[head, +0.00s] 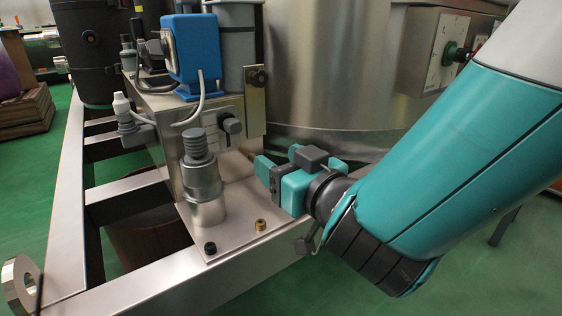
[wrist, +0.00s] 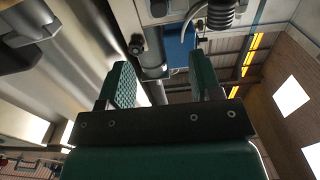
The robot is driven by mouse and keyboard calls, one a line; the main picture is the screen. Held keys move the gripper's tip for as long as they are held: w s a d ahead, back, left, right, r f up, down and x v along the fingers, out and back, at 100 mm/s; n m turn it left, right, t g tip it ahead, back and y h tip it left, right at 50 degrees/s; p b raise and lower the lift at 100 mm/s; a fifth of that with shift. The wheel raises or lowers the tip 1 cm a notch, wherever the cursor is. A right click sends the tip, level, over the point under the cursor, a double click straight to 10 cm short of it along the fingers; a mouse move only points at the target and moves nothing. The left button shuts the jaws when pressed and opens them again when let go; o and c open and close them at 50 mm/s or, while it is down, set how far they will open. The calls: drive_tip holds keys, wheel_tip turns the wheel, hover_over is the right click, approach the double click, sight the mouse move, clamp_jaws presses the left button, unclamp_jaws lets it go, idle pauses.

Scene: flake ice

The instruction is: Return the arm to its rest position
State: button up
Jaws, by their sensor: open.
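My gripper (head: 278,166) is at the centre of the head view, at the end of my teal arm. It is close to the right side of the metal machine block (head: 172,140), over its base plate. In the wrist view my gripper (wrist: 163,90) shows two green textured fingers spread apart with nothing between them. From the head view I cannot tell whether it touches the block or the plate.
A grey ribbed fitting (head: 203,180) stands on the plate left of my gripper. A blue box (head: 190,48) sits on the block. A large steel drum (head: 325,70) rises behind my gripper, with a control box (head: 437,52) at right. Steel frame beams (head: 160,280) run in front.

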drive_tip(key=d+r+m+g+h+p, duration=0.45)
drive_tip(key=d+h+p, duration=0.25)
drive_tip(key=d+p, duration=0.3)
drive_tip(key=s+d+r+n+g+p, duration=0.2)
drive_tip(key=s+r+g+p, duration=0.35)
drive_tip(key=s, duration=0.35)
drive_tip(key=s+d+r+n+g+p, duration=0.25)
drive_tip(key=s+r+g+p, duration=0.2)
drive_tip(key=s+r, duration=0.4)
wheel_tip(320, 180, up, 35)
drive_tip(key=s+p, duration=0.1)
drive_tip(key=p, duration=3.5)
drive_tip(key=shift+s+y, duration=0.2)
drive_tip(key=shift+y, duration=0.2)
